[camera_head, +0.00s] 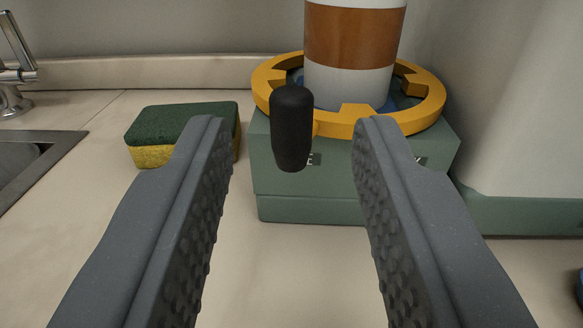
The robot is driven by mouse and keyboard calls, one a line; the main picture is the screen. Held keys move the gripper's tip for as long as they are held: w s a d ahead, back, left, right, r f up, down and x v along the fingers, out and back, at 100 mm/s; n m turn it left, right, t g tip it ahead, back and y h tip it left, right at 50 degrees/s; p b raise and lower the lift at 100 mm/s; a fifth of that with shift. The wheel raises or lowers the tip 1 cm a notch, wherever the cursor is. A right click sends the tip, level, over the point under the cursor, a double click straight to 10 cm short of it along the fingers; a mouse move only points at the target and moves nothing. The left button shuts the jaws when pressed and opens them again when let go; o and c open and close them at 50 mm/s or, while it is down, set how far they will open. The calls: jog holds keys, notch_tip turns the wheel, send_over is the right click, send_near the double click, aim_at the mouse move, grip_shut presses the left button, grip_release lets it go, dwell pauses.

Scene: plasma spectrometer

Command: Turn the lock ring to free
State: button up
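The lock ring (365,125) is a yellow-orange ring with inner tabs, lying flat on top of a green-grey base block (300,208). It surrounds the foot of a white cylinder with a brown-orange band (352,38). A black handle knob (292,128) stands upright at the ring's front left. My gripper (286,125) is open, with one ridged grey finger on each side of the knob in the picture. I see no contact between the fingers and the knob. Small markings on the block's front are partly hidden by the knob and the right finger.
A green and yellow sponge (182,133) lies left of the block, partly behind my left finger. A sink (30,160) with a chrome tap (18,65) is at the far left. A large pale housing (520,110) stands at the right. The counter (275,270) in front is clear.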

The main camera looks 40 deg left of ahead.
jog(key=b+v, duration=0.8)
jog(key=shift+b, duration=0.35)
jog(key=shift+s, duration=0.15)
dwell(0.4)
